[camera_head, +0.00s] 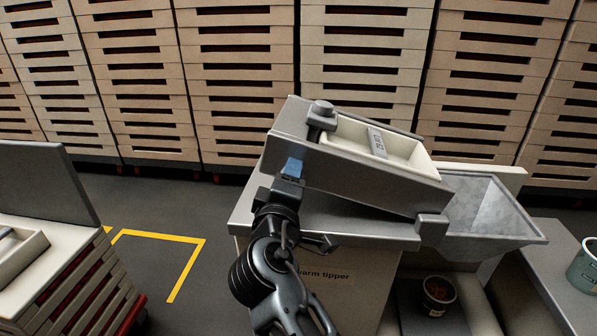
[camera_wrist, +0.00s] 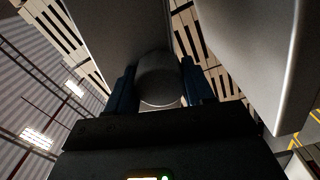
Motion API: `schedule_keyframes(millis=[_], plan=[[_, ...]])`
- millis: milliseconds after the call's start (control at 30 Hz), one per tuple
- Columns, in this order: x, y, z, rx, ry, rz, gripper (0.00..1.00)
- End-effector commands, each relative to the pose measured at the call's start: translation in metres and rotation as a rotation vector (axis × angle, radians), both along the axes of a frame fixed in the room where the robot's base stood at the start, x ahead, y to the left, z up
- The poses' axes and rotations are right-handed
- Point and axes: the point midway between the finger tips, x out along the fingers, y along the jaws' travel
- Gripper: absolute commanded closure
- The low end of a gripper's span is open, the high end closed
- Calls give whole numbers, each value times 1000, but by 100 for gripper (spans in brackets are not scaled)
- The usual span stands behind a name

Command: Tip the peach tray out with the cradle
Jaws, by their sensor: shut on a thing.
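The grey cradle (camera_head: 345,186) sits on the warm tipper (camera_head: 325,292), tilted with its right end lower, towards the pale grey hopper (camera_head: 490,212). A cream tray (camera_head: 350,133) lies in the cradle. It bears a grey label whose word I cannot read surely, and no candy shows in the visible part. A round grey clamp knob (camera_head: 321,107) stands over the tray's left rim. My gripper (camera_head: 292,168) is at the cradle's near left side. In the wrist view its dark blue fingers are shut on a round grey handle (camera_wrist: 160,78); the head view hides this handle.
A tub (camera_head: 438,291) with dark reddish contents stands below the hopper. Another tub (camera_head: 584,266) is at the right edge. A stack of cream trays (camera_head: 75,285) with a grey panel (camera_head: 45,185) is at left. Tall tray stacks (camera_head: 235,80) line the back. Yellow-marked floor (camera_head: 150,262) lies clear between.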

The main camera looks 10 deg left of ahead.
Motion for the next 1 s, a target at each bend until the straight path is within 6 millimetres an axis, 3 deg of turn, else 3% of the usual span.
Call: schedule_keyframes(millis=[33, 400, 1000], plan=[[-2, 10, -5, -18, -8, 19, 100], [-3, 18, -33, -120, -7, 21, 100], [-3, 19, -40, -143, -6, 21, 100]])
